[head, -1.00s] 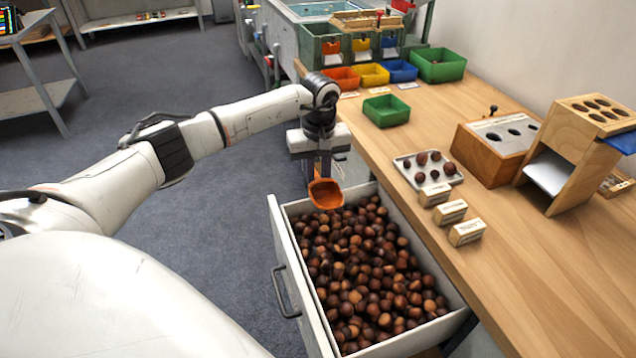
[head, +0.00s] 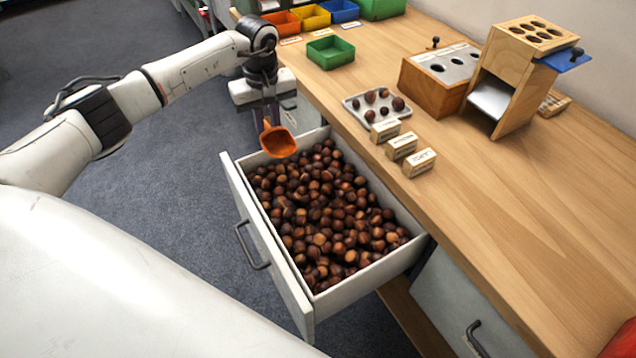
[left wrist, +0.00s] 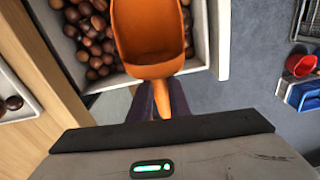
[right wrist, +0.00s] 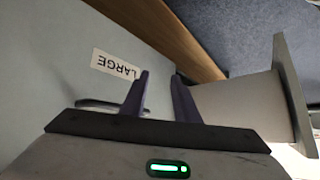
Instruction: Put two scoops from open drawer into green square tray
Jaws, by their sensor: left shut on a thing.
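My left gripper (head: 266,116) is shut on the handle of an orange scoop (head: 278,141). The scoop is above the far end of the open drawer (head: 268,229), which is full of brown chestnuts (head: 325,215). In the left wrist view the scoop (left wrist: 150,40) looks empty inside. The small green square tray (head: 330,53) stands on the table beyond the drawer and looks empty. My right gripper (right wrist: 160,92) shows only in the right wrist view; its fingers are apart with nothing between them, near a drawer front labelled LARGE (right wrist: 85,45).
A metal tray with several chestnuts (head: 361,103), labelled blocks (head: 402,146) and wooden stands (head: 436,82) are on the table right of the drawer. Orange (head: 282,22), yellow (head: 311,15) and blue bins stand at the back.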

